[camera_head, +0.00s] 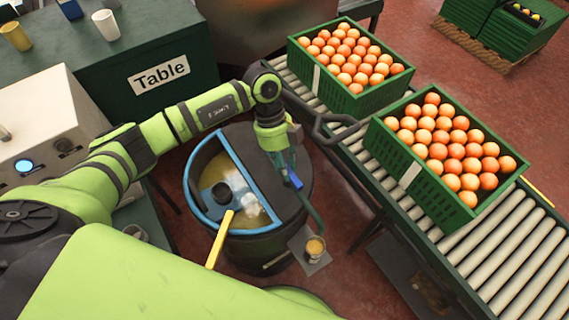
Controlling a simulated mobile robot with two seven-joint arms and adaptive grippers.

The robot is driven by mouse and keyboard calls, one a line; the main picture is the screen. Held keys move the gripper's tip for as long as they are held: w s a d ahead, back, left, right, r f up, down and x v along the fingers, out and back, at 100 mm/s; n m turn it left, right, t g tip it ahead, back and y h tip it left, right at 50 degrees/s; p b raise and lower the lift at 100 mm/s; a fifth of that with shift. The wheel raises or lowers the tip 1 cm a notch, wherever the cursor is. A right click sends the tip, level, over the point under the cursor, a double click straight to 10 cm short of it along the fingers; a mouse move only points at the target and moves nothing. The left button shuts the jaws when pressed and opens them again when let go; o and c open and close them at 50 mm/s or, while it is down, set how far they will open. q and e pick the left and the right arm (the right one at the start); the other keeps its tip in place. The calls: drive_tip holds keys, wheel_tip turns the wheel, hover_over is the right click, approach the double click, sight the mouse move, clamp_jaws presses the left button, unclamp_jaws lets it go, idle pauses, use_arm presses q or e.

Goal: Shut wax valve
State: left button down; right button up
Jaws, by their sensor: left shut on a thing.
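The wax drum (285,215) is a dark round tub with a blue-rimmed opening, and yellowish wax shows inside. A blue valve lever (295,180) stands at the drum's right side, above a dark green outlet pipe (312,212). My left gripper (286,170) points down at the lever and is shut on it. The fingers partly hide the lever, so its exact angle is hard to tell. A small cup (315,247) with yellowish contents stands on a plate below the pipe's end. My right gripper is not in view.
Two green crates (405,172) (335,89) full of oranges stand on the roller conveyor (505,255) at the right. A dark bent bar (335,128) juts out near my left wrist. A green table (150,110) is behind my left arm.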

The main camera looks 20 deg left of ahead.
use_arm(q)
drive_tip(key=shift+w+f+m+b, duration=0.1)
drive_tip(key=shift+w+m+b, duration=0.05)
drive_tip(key=shift+m+b, duration=0.45)
drive_tip(key=m+g+y+b, duration=0.1)
drive_tip(key=m+b, duration=0.1)
drive_tip(key=m, duration=0.1)
drive_tip(key=shift+w+d, duration=0.15)
drive_tip(key=shift+m+y+b, duration=0.3)
drive_tip(key=shift+m+b, duration=0.3)
drive_tip(key=shift+m, duration=0.2)
drive_tip(key=c, duration=1)
unclamp_jaws()
